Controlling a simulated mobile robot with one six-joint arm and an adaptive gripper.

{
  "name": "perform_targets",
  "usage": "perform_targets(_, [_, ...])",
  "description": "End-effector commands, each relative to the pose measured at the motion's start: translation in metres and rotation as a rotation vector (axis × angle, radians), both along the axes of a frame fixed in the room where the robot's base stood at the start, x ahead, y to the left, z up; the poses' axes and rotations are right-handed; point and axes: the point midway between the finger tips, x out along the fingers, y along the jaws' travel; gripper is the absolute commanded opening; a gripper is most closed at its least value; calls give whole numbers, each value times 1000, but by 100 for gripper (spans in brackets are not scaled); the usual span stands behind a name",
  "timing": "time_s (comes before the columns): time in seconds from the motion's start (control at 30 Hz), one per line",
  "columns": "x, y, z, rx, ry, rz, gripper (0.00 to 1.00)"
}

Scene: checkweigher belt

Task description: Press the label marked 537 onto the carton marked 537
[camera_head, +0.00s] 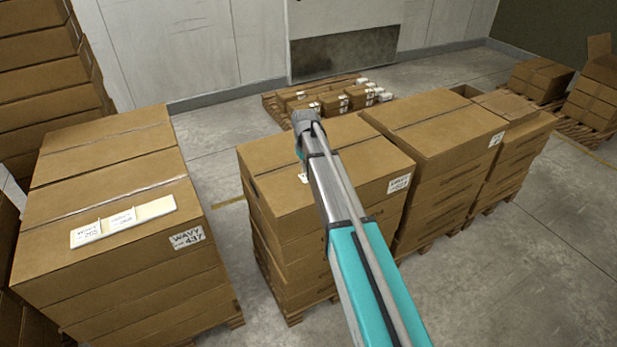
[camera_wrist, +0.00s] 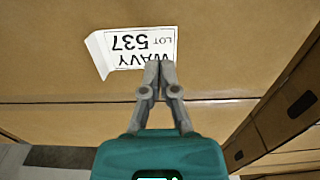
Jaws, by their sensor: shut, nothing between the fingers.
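In the wrist view, a white label reading WAVY LOT 537 (camera_wrist: 140,48) lies on a brown carton face (camera_wrist: 230,45), upside down in the picture. Its left edge looks folded or lifted; the rest looks flat. My gripper (camera_wrist: 160,62) is shut and empty, with its fingertips at the label's lower edge, over the word WAVY. I cannot tell whether they touch it. That carton has a white label (camera_head: 399,183) too small to read.
The left carton is marked WAVY 437 (camera_head: 187,239); a pale strip with two labels (camera_head: 155,209) lies on top of it. More stacked cartons (camera_head: 440,130) stand to the right. A low pallet with small boxes (camera_head: 333,102) is behind. Floor is clear at right.

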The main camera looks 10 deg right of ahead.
Motion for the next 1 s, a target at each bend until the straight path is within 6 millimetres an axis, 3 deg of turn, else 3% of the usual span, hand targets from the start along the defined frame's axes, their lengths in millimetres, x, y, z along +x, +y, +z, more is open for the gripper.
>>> perform_targets(1.0, [0,0,-10,0,0,0,0])
